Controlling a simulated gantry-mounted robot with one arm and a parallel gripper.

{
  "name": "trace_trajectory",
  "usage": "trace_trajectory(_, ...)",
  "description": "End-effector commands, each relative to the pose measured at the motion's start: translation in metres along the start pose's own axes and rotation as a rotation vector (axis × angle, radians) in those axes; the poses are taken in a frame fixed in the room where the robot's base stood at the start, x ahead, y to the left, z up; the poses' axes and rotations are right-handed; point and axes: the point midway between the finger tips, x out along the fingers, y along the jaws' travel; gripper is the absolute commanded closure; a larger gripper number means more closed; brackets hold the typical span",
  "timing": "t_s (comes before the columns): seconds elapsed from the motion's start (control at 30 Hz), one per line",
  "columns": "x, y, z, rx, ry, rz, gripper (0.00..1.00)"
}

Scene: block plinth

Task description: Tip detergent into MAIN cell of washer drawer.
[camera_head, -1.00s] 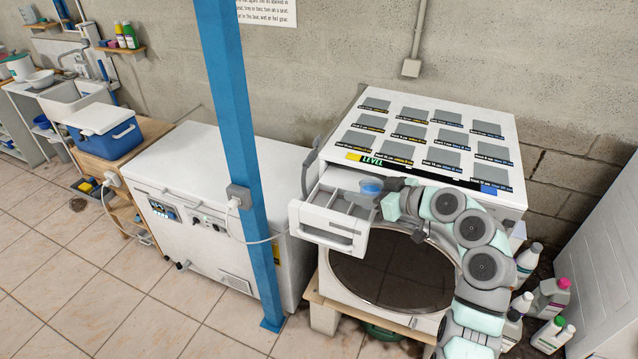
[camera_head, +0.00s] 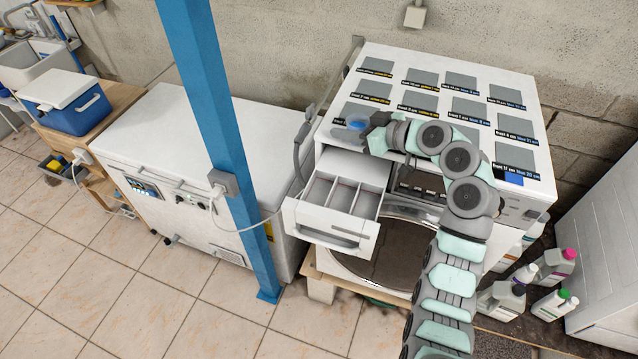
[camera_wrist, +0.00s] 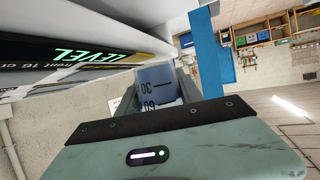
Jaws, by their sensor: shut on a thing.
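The washer drawer (camera_head: 338,232) is pulled out of the white washer (camera_head: 522,135), its grey-walled cells open upward. My gripper (camera_head: 368,130) is shut on a small blue cup (camera_head: 356,121), above and behind the drawer, near the front edge of the washer's top. In the wrist view the blue cup (camera_wrist: 155,82) shows dark marks including 30 and 60, and sits between the fingers. Its contents are hidden. No label for the MAIN cell can be read.
Grey squares with labels cover the washer top. A blue post (camera_head: 208,110) stands left of the drawer, before a white chest (camera_head: 130,150). A blue cooler box (camera_head: 65,103) stands further left. Several bottles (camera_head: 552,268) stand on the floor at right.

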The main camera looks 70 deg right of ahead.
Motion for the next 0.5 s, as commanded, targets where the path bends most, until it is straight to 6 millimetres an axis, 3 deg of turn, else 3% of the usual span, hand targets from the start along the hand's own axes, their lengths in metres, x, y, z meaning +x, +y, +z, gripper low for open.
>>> trace_trajectory(0.5, 0.000, -0.011, -0.006, -0.138, -0.017, 0.055, 0.98)
